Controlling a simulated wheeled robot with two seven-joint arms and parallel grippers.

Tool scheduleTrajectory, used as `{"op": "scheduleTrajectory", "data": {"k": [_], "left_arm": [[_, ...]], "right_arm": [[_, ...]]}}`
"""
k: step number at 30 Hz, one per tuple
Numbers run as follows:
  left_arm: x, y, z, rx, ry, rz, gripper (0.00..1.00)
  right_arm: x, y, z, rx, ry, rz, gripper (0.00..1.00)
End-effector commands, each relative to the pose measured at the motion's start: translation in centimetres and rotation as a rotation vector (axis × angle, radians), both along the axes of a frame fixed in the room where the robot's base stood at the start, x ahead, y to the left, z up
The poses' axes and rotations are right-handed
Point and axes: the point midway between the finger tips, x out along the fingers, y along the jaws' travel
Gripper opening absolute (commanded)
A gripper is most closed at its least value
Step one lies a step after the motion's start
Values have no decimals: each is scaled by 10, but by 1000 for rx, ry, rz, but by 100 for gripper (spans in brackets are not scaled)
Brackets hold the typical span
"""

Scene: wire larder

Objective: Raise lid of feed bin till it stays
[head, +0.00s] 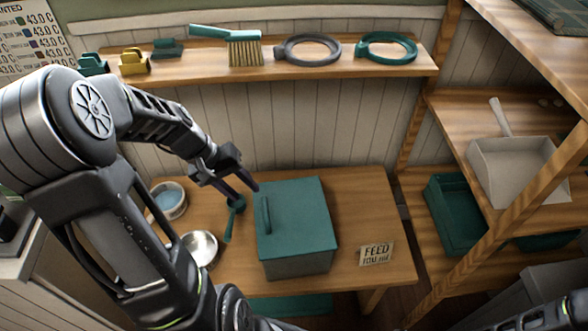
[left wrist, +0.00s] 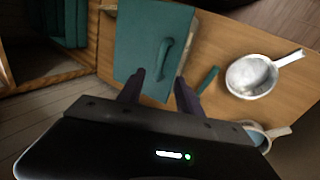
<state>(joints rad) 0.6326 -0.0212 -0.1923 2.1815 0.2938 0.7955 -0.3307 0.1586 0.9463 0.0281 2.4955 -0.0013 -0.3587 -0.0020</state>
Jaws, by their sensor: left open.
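The feed bin is a box with a grey body (head: 300,265) and a flat teal lid (head: 300,212), standing on the wooden table. The lid is down. A teal bar handle (head: 264,216) runs along the lid's left side; in the left wrist view the handle (left wrist: 163,58) shows beyond my fingertips. My left gripper (head: 245,186) is open and empty, just off the lid's back left corner. In the left wrist view its two fingers (left wrist: 160,80) point towards the lid, apart from the handle. My right gripper does not show; only part of my right arm is at the lower right.
A wall shelf (head: 300,60) holds brushes and rings above. Wooden racking (head: 425,240) stands at right.

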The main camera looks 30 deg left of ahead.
Motion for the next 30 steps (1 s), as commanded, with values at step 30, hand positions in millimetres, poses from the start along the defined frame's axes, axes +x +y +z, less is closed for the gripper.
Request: {"op": "scheduleTrajectory", "data": {"k": [30], "left_arm": [[25,-28,-82,1,1,0,42]], "right_arm": [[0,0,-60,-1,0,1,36]]}}
